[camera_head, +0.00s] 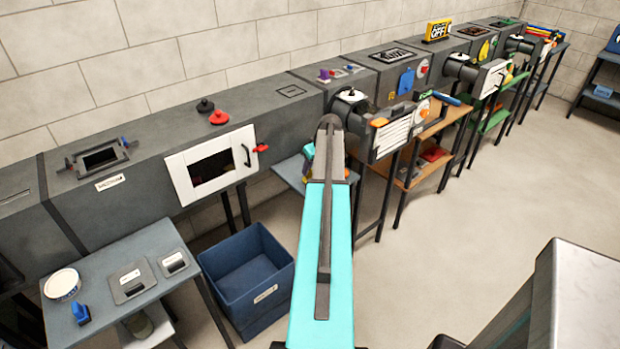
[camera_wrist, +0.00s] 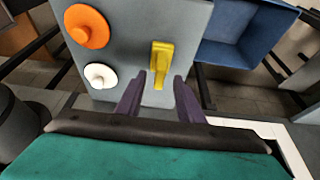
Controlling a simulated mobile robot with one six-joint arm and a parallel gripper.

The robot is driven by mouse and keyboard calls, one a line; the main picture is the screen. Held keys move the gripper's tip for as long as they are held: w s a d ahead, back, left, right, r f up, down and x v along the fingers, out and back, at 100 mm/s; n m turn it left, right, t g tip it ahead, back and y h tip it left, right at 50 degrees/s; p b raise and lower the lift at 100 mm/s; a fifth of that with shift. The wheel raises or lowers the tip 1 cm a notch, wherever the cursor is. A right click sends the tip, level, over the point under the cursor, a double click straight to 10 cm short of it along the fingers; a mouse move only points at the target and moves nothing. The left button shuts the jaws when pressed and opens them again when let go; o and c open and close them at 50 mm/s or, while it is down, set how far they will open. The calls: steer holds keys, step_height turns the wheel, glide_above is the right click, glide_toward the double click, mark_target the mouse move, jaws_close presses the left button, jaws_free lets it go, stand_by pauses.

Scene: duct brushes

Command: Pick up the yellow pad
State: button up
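The yellow pad (camera_wrist: 161,58) lies on a grey shelf top (camera_wrist: 125,55) in the wrist view, a narrow piece with a raised part along it. My gripper (camera_wrist: 158,82) shows as two purple fingers, open and empty. The pad's near end lies between the fingertips in the picture, with the rest beyond them. I cannot tell the height of the fingers above the shelf. In the head view my turquoise arm covers much of this area, and the pad is not clearly made out there.
An orange disc (camera_wrist: 86,26) and a white disc (camera_wrist: 100,75) with knobs lie left of the pad. A blue bin (camera_wrist: 246,35) stands to the right. In the head view the blue bin (camera_head: 248,270) is on the floor beside a small table (camera_head: 115,265). A duct runs along the wall.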

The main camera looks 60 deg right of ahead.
mark_target(310, 176)
steer(key=shift+p+x, duration=0.35)
steer(key=shift+x, duration=1.1)
jaws_close()
